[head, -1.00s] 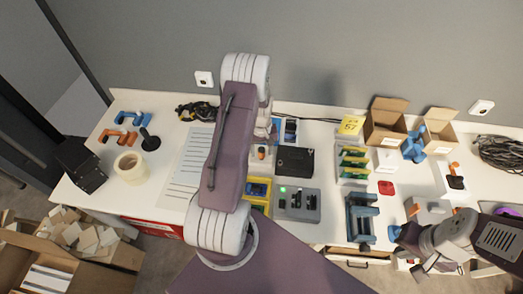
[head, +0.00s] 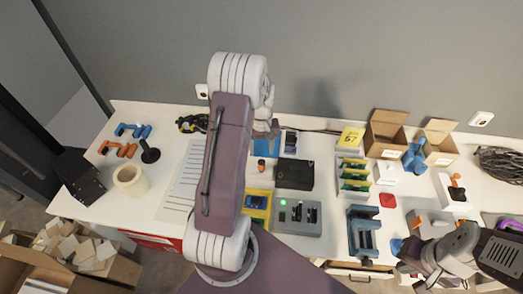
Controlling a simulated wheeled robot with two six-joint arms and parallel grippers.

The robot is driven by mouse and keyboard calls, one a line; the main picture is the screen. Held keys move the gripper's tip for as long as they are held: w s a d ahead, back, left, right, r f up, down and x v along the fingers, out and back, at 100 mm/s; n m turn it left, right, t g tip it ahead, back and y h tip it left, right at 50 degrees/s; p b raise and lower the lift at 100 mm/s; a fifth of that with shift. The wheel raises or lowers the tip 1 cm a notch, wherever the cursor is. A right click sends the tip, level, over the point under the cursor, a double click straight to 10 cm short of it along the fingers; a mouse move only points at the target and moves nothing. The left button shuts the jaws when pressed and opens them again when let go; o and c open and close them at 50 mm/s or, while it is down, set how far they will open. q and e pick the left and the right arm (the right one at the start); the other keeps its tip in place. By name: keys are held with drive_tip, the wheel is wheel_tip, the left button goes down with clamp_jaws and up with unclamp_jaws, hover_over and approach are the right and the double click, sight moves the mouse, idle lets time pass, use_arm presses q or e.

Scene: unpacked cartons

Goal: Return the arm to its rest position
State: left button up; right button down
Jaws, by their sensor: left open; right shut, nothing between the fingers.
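My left arm (head: 218,160) rises through the middle of the head view, folded over the workbench. Its wrist and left gripper (head: 265,130) show only in part behind the arm's right edge, above the bench near the black box; the fingers are mostly hidden. I see nothing held there. My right arm (head: 462,250) comes in at the lower right. My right gripper (head: 412,253) is low over the bench's front edge, shut and empty, and partly hidden by its own wrist.
The white workbench (head: 335,222) holds a black box (head: 294,174), a grey device with a green light (head: 297,217), a blue vise (head: 362,232), open cartons (head: 386,134) and a tape roll (head: 130,180). A carton of scraps (head: 120,268) stands lower left. The grey wall is behind.

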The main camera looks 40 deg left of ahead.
idle(0.3)
use_arm(q)
drive_tip(key=shift+w+d, duration=0.1)
drive_tip(key=shift+d, duration=0.15)
drive_tip(key=d+r+m+t, duration=0.1)
drive_tip(key=d+r+m, duration=0.2)
drive_tip(key=d+r, duration=0.6)
drive_tip(key=s+d+f+m, duration=0.2)
drive_tip(key=s+d+m, duration=0.3)
drive_tip(key=s, duration=0.7)
drive_tip(key=shift+s+d+f+m, duration=0.3)
drive_tip(key=shift+s+d+f, duration=0.1)
drive_tip(key=shift+d, duration=0.85)
drive_tip(key=shift+s, duration=0.15)
